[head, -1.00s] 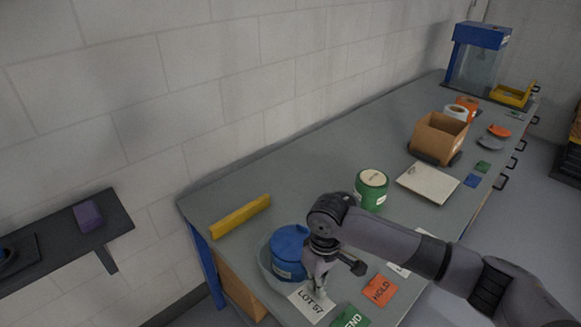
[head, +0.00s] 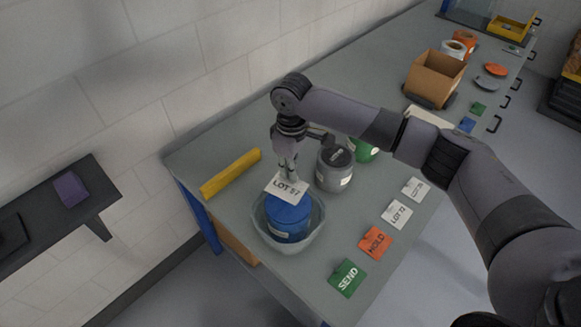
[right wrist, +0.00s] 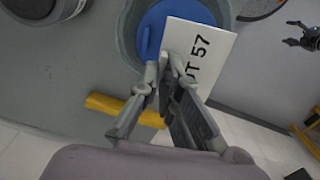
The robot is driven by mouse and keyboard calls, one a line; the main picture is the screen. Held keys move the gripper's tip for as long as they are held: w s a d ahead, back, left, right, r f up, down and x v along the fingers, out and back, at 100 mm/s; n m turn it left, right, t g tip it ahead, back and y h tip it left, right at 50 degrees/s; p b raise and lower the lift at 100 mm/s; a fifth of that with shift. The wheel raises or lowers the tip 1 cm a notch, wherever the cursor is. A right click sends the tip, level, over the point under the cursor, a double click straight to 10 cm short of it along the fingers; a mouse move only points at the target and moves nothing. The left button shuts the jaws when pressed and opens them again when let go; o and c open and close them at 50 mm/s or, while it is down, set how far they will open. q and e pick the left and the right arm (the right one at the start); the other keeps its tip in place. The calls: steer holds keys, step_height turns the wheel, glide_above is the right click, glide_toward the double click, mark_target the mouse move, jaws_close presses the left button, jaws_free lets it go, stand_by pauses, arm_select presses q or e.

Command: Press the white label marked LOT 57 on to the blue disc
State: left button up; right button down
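The white LOT 57 label (head: 287,188) is pinched at its edge by my right gripper (head: 289,174). It is tilted and overlaps the back part of the blue round top of a blue cylinder (head: 288,218). This blue disc sits inside a translucent grey tub. In the right wrist view, the label (right wrist: 207,54) covers part of the blue disc (right wrist: 152,28), next to the fingertips (right wrist: 158,72). I cannot tell whether label and disc touch. What looks like my left gripper (right wrist: 302,38) shows small at the upper right, fingers apart, away from the tub; it is outside the head view.
The tub (head: 264,225) stands near the table's end. A grey canister (head: 334,172) stands close behind on the right. A yellow bar (head: 230,173) lies to the left. Green SEND (head: 346,278), orange HOLD (head: 375,243) and white LOT 72 (head: 397,214) cards lie along the front edge.

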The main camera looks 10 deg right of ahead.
step_height(320, 180, down, 4)
steer(key=b, duration=0.4)
steer(key=shift+f, duration=0.2)
steer(key=shift+f+p, duration=0.2)
steer(key=shift+p, duration=0.1)
steer(key=shift+f, duration=1.1)
steer(key=shift+p, duration=1)
steer(key=shift+s+f, duration=0.15)
steer(key=shift+f, duration=0.15)
stand_by(0.7)
steer(key=c, duration=1.7)
jaws_free()
steer(key=shift+c, duration=0.3)
